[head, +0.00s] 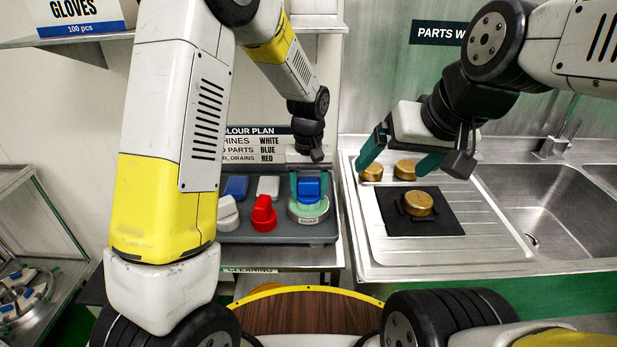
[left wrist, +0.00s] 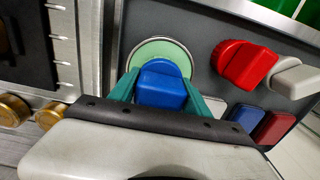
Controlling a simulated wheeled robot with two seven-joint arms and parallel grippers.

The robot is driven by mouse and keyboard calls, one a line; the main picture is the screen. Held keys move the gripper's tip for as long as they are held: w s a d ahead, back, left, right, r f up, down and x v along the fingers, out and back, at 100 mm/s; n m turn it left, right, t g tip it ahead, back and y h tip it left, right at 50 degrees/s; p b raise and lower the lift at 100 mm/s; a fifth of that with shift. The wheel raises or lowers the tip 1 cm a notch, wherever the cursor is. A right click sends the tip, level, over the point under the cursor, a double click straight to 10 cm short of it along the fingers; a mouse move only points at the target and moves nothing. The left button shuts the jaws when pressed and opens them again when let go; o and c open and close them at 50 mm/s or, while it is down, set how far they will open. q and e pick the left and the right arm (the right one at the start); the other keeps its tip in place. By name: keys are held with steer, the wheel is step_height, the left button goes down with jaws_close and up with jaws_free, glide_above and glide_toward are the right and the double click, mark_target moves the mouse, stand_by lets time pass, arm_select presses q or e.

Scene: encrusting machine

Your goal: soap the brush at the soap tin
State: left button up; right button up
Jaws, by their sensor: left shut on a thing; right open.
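The soap tin (head: 307,214) is a round tin of pale green soap at the right end of the grey tray. My left gripper (head: 309,188) is shut on a blue brush (head: 309,190), right at the soap tin. In the left wrist view the blue brush (left wrist: 162,84) sits between the green fingers, overlapping the near part of the soap tin (left wrist: 160,50). The brush's underside is hidden, so I cannot tell whether it touches the soap. My right gripper (head: 402,158) is open and empty, above the brass parts by the sink.
A red brush (head: 264,213) and a white brush (head: 228,214) stand left of the tin on the tray (head: 270,237). A blue pad (head: 236,187) and a white pad (head: 268,186) lie behind. A brass part (head: 418,202) sits on a black mat (head: 445,222) beside the sink (head: 540,205).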

mark_target(309, 179)
arm_select(q)
steer(key=shift+s+f, duration=0.1)
steer(key=shift+r, duration=3.55)
